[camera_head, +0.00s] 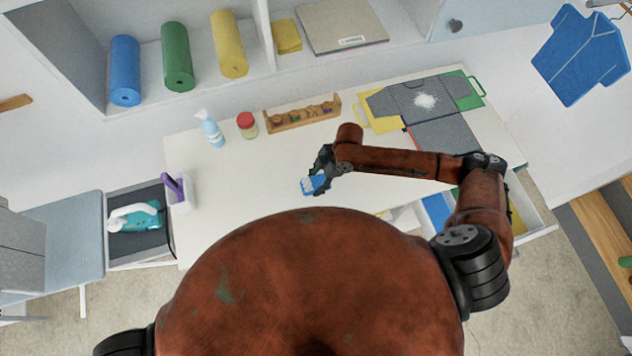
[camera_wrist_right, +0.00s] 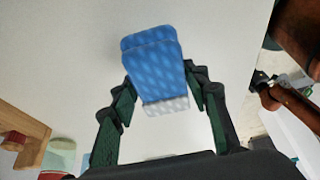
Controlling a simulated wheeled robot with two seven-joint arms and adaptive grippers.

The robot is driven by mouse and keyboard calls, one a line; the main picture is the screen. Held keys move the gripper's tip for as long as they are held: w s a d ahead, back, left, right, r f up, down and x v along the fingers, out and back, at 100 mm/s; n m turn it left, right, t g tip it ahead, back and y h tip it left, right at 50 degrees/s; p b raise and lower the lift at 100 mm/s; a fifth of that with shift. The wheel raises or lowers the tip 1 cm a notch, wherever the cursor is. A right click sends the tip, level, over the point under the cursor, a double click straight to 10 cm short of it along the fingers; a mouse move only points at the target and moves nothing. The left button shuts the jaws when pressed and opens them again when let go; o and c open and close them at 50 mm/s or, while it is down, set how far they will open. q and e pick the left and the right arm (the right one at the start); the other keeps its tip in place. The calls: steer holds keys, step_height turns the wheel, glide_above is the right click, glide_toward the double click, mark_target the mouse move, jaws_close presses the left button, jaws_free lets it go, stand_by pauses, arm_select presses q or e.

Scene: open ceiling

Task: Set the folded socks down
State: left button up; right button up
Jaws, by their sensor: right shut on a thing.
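The folded socks (camera_wrist_right: 155,72) are a blue patterned bundle with a pale band at the near end. My right gripper (camera_wrist_right: 158,108) is shut on them, with a finger on each side, in the right wrist view. In the head view the socks (camera_head: 312,185) are small and blue below my right gripper (camera_head: 322,178), over the white table (camera_head: 250,185). I cannot tell whether they touch the table. My left gripper is not in view.
A spray bottle (camera_head: 211,130), a red-lidded jar (camera_head: 247,125) and a wooden rack (camera_head: 302,114) stand at the back. A folding board (camera_head: 440,135) lies at the right. A purple item in a white holder (camera_head: 178,192) stands at the left. The table's left middle is clear.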

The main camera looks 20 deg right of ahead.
steer(key=shift+f, duration=0.6)
steer(key=o, duration=1.1)
steer(key=shift+f, duration=0.1)
steer(key=shift+o, duration=0.2)
steer(key=b+v, duration=0.1)
steer(key=v, duration=1.1)
